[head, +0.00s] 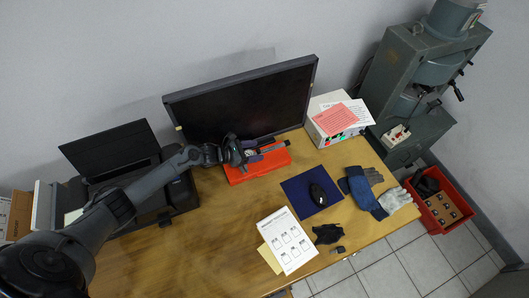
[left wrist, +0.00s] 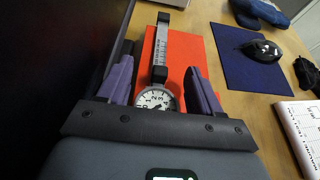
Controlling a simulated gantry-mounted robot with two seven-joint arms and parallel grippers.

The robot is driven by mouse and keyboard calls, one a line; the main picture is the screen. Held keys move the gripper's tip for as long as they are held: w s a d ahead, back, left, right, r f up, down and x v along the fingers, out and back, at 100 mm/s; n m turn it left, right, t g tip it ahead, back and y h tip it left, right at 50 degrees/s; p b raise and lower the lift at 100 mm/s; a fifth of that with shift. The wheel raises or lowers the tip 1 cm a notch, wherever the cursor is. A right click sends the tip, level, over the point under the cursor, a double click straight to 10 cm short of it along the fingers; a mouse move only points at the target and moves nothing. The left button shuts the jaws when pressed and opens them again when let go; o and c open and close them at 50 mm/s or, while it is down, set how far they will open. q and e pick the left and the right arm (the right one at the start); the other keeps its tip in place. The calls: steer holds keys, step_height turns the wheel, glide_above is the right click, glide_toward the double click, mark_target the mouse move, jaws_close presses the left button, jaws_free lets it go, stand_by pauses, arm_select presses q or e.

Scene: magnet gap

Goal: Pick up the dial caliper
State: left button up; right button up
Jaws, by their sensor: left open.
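The dial caliper (left wrist: 160,62) lies on a flat orange-red case or mat (left wrist: 188,48). Its round white dial is nearest my left gripper, and its grey beam points away. My left gripper (left wrist: 160,78) is open, with one purple finger on each side of the caliper near the dial. The lower part of the dial is hidden by the gripper body. In the head view my left gripper (head: 260,151) is over the orange-red piece (head: 262,168), in front of the monitor, and covers much of the caliper. Whether the fingers touch the caliper I cannot tell. My right gripper is not in view.
A monitor (head: 240,100) stands close behind the caliper. A blue mat (head: 300,203) with a black mouse (head: 318,194) lies to the right. Gloves (head: 366,192), printed sheets (head: 287,240) and a white box (head: 330,128) are farther off. The table's front left is bare.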

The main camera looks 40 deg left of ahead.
arm_select(q)
steer(key=shift+w+d+f, duration=0.1)
steer(key=shift+w+f, duration=0.05)
steer(key=shift+w, duration=0.05)
steer(key=shift+c, duration=0.2)
steer(key=c, duration=1)
steer(key=shift+o, duration=0.2)
